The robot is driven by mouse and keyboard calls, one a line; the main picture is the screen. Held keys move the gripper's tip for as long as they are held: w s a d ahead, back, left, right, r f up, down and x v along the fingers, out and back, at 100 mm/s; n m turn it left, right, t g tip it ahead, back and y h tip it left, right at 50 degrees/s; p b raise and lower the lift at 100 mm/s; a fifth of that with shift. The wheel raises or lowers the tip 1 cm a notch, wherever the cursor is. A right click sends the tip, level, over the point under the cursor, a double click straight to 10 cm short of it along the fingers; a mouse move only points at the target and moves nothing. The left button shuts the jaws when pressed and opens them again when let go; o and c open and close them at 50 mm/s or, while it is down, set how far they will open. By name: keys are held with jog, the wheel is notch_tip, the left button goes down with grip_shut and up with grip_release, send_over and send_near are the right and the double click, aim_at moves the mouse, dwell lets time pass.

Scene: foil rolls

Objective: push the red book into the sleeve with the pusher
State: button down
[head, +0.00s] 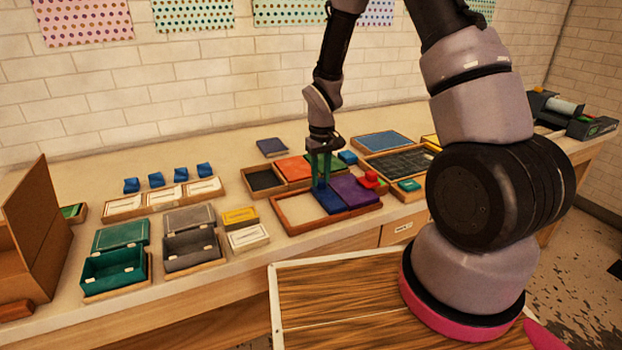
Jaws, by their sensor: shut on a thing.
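My gripper (321,168) reaches down over a wood-rimmed tray (289,226) at the middle of the bench. Its green fingers are shut on a small blue upright piece (321,186), which stands at a dark blue panel (333,203). A purple panel (354,191) lies to the right of it in the same tray. A small stepped red block (371,180) is at the tray's right. An orange-red flat panel (293,167) lies in a tray behind. I cannot tell which of these is the red book, the sleeve or the pusher.
Green (113,270) and grey (190,246) open boxes stand at the front left. A brown cardboard box (38,225) is at the far left. Wood trays with blue (382,141) and black panels lie behind right. The tray's left part is bare.

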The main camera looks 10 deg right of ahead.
jog(key=shift+w+d, duration=0.15)
jog(key=shift+d, duration=0.05)
jog(key=c, duration=0.6)
grip_release()
jog(key=shift+d, duration=0.1)
notch_tip(320, 180, up, 11)
